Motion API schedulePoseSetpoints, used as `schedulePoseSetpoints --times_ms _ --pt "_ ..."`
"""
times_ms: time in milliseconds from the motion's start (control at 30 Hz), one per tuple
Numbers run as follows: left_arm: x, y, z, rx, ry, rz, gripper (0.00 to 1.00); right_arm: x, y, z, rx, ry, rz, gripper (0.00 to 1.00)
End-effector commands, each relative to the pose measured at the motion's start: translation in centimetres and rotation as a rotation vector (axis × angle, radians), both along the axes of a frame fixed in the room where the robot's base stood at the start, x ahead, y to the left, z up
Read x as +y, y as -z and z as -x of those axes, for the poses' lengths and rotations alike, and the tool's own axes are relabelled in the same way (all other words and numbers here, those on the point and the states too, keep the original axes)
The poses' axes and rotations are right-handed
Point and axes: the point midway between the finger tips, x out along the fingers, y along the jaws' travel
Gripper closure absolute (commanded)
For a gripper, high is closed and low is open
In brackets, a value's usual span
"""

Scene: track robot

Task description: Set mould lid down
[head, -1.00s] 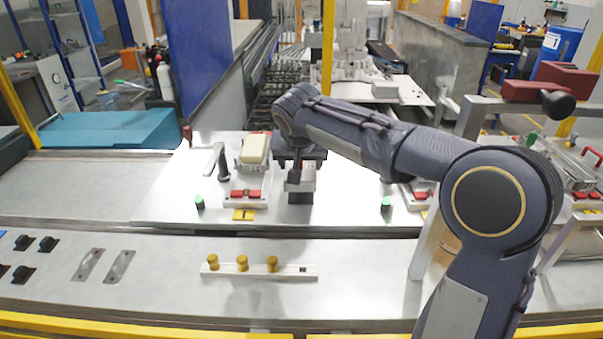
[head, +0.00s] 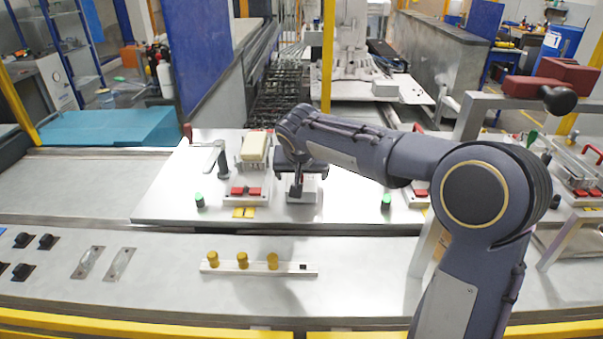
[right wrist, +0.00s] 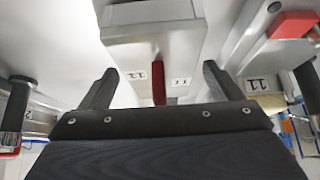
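A pale grey block, apparently the mould lid (right wrist: 185,50), fills the top middle of the right wrist view. A red handle (right wrist: 158,83) stands out from it between the fingers of my right gripper (right wrist: 160,75). Clear gaps show on both sides of the handle, so the gripper is open around it. In the head view my right gripper (head: 296,187) points down over a light block (head: 308,190) on the steel worktop. The arm hides part of this block, and I cannot tell how exactly it is seated. My left gripper is not in view.
Left of the gripper, a cream block (head: 256,146) sits on a stand, with red clamps (head: 246,192) in front. A strip with yellow knobs (head: 242,262) lies nearer. Green buttons (head: 386,202) flank the station. A grey frame (head: 470,120) stands at right.

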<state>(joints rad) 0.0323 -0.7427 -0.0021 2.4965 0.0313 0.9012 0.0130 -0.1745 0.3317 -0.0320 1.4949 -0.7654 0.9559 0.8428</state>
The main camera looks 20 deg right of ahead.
Motion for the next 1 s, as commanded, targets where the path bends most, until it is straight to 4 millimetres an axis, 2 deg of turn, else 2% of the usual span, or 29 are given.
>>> schedulePoseSetpoints --times_ms 200,367,800,1000 --pt "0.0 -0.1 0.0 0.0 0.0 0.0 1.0 0.0 -0.1 0.0 0.0 0.0 0.0 0.15" --pt "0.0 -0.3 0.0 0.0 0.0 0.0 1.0 0.2 -1.1 0.4 -0.003 -0.001 0.0 0.15" --pt "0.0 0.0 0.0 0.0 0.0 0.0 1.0 2.4 -8.6 4.7 -0.004 -0.002 -0.001 0.15" --pt "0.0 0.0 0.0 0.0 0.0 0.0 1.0 2.8 -10.2 5.7 -0.003 -0.001 -0.001 0.15"
